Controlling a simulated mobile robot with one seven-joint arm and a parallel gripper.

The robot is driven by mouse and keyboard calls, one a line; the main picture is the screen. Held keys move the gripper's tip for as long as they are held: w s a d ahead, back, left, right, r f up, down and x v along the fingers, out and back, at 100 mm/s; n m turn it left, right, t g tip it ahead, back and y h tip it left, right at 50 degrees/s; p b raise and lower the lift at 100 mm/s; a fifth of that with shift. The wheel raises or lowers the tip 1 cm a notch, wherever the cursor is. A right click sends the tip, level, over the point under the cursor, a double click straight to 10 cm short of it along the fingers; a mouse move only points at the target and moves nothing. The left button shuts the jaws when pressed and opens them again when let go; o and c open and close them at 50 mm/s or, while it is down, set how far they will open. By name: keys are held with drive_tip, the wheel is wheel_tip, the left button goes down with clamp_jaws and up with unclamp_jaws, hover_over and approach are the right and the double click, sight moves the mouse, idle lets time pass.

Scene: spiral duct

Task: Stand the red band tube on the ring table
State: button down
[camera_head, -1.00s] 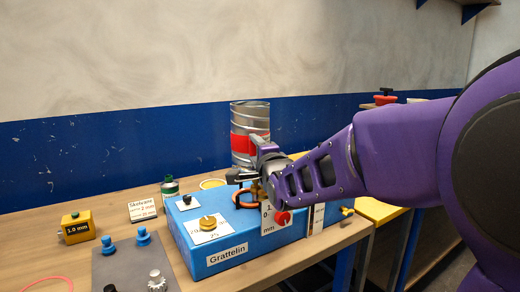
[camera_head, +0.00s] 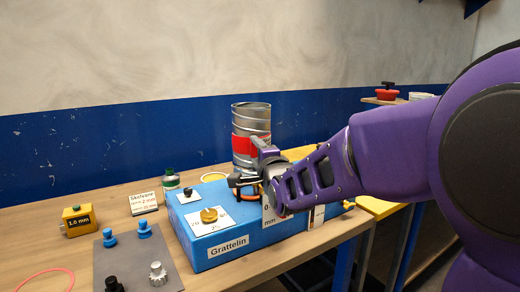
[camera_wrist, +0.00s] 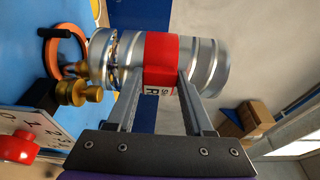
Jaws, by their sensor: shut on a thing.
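The red band tube (camera_head: 252,120) is a grey spiral metal duct with a red band around its middle. It stands upright over the back of the blue Grattelin box (camera_head: 220,246). My gripper (camera_head: 260,160) is shut on it from the right, and the wrist view shows the fingers (camera_wrist: 158,80) on either side of the red band (camera_wrist: 161,58). An orange ring (camera_wrist: 82,68) with a black handle lies beside the tube's lower end, near brass knobs (camera_wrist: 75,92). My wrist hides the tube's foot in the head view. I cannot tell whether it touches a surface, nor clearly see the ring table.
A green-capped can (camera_head: 171,180), a Skelvane sign (camera_head: 143,202) and a yellow 1.0 mm block (camera_head: 78,221) stand left. A grey mat (camera_head: 135,262) holds blue and dark knobs. A wall lies behind.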

sight(252, 167)
drive_tip(key=shift+f, duration=2.4)
drive_tip(key=shift+c, duration=1)
unclamp_jaws()
drive_tip(key=shift+f, duration=0.15)
drive_tip(key=shift+s+f, duration=0.1)
drive_tip(key=shift+f, duration=0.15)
